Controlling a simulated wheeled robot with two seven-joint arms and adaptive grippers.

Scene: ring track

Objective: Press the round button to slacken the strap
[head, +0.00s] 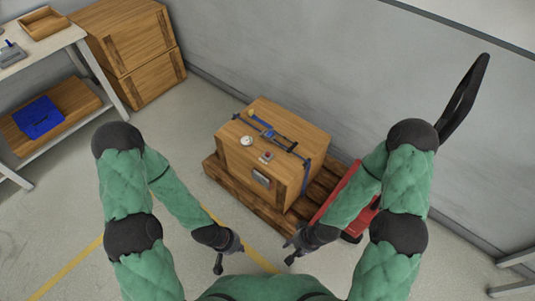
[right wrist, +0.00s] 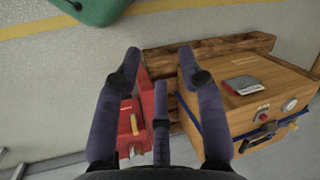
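A wooden crate (head: 290,122) sits on a pallet with a blue strap (head: 270,130) across its top. On the top are a round white button-like piece (head: 246,141) and a small grey box with a red top (head: 265,157). In the right wrist view the white round piece (right wrist: 290,105) and red piece (right wrist: 262,117) show at the right. My left gripper (head: 219,263) hangs low in front of the crate, apart from it; its fingers are too small to judge. My right gripper (head: 291,258) is also low, near the pallet; its fingers (right wrist: 160,65) are spread and empty.
The wooden pallet (head: 240,198) lies under the crate. A red wheeled thing (head: 345,200) stands right of it. Stacked crates (head: 130,50) and a shelf table (head: 60,45) with a blue item (head: 38,117) are at the left. A grey wall (head: 300,50) runs behind.

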